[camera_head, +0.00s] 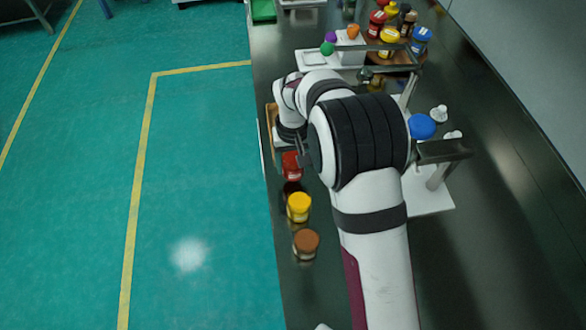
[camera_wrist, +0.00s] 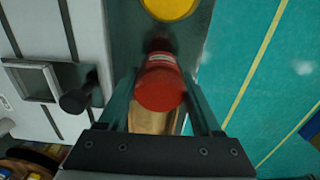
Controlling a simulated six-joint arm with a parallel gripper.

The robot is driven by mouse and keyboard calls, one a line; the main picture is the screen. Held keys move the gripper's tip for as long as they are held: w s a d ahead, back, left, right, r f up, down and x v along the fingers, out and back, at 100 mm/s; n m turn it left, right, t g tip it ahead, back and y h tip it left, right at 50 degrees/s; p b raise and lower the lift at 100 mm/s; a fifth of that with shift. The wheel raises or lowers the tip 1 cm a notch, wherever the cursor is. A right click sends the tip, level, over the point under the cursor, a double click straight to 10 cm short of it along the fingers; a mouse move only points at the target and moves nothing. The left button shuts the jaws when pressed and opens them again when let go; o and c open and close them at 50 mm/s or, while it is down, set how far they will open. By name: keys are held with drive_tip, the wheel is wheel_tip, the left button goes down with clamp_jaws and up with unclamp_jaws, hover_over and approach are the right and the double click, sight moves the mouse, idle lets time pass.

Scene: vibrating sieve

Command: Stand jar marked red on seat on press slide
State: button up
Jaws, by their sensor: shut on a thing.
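The red jar (camera_wrist: 160,84) sits between the two fingers of my gripper (camera_wrist: 165,100) in the wrist view, and the gripper is shut on it. In the head view the red jar (camera_head: 291,165) shows at the left side of my arm, near the bench's left edge. I cannot tell whether its base touches the bench. A white slotted body with a square, open-centred frame (camera_wrist: 33,80) and a dark knob (camera_wrist: 74,101) stands left of the jar in the wrist view; it may be the press slide and seat. My arm hides much of the press area in the head view.
A yellow-lidded jar (camera_head: 299,205) and a brown-lidded jar (camera_head: 306,242) stand nearby on the dark bench (camera_head: 500,230). A wooden tray (camera_wrist: 150,120) lies below my gripper. A blue disc (camera_head: 421,127) and a metal arm (camera_head: 443,151) stand right of my arm. Several jars crowd a far rack.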

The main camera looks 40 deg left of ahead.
drive_tip(key=w+d+r, duration=0.4)
drive_tip(key=d+r, duration=0.3)
drive_tip(key=d, duration=0.4)
drive_tip(key=w+r, duration=0.2)
drive_tip(key=w, duration=1.2)
drive_tip(key=f, duration=1)
drive_tip(key=shift+w+d, duration=0.35)
drive_tip(key=shift+f, duration=0.1)
drive_tip(key=o, duration=1.4)
drive_tip(key=shift+c, duration=0.2)
wheel_tip(320, 180, up, 12)
